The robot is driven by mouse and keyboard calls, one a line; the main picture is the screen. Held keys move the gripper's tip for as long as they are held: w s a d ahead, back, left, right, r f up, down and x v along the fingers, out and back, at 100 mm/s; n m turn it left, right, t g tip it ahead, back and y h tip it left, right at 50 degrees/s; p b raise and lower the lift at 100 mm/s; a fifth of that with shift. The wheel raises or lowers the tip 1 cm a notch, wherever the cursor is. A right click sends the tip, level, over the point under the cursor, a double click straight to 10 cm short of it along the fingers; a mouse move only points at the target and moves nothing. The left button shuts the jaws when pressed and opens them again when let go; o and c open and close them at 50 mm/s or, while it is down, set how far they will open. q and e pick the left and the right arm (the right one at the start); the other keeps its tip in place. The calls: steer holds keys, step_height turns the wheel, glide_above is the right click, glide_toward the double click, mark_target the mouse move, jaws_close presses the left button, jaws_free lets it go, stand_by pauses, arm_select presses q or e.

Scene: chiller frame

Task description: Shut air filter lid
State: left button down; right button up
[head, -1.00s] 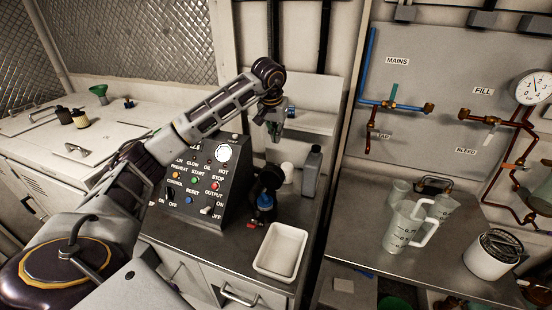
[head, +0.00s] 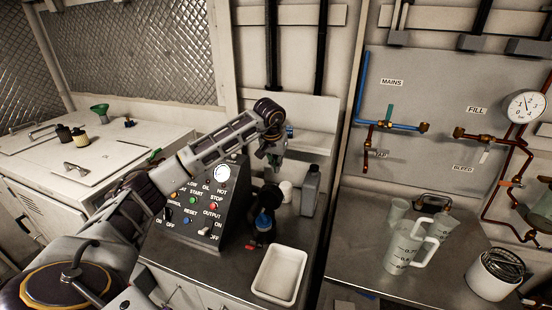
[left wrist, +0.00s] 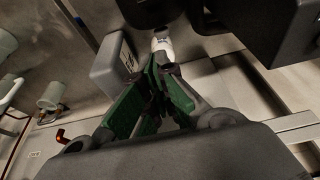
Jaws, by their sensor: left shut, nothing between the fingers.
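My left gripper (head: 273,158) is shut and empty. It hangs above the back of the bench, beside the sloped control box, and its green-padded fingers show close up in the left wrist view (left wrist: 158,85). A black unit with a blue part (head: 263,222) stands on the bench below it, right of the control box. Its black round top (head: 270,196) may be the air filter lid, but I cannot tell this or whether it is open. The gripper appears apart from it. My right gripper is not in view.
A grey bottle (head: 310,190) and a small white pot (head: 286,191) stand right of the unit. A white tray (head: 279,277) lies in front. The control box (head: 205,205) is close on the left. Clear jugs (head: 410,245) and a white drum (head: 494,277) stand on the right counter.

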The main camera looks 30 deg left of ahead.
mark_target(274, 187)
arm_select(q)
steer(key=shift+s+d+f+p, duration=0.1)
steer(key=shift+s+f+p, duration=0.3)
steer(key=shift+f, duration=0.3)
steer(key=shift+s+d+f+p, duration=0.1)
steer(key=shift+s+f+p, duration=0.15)
steer(key=shift+s+f, duration=0.35)
steer(key=shift+s+d+f+p, duration=0.1)
steer(key=shift+s+f+p, duration=0.2)
steer(key=shift+f, duration=0.55)
steer(key=shift+b, duration=0.3)
steer(key=shift+s+t, duration=0.25)
steer(key=shift+t, duration=0.05)
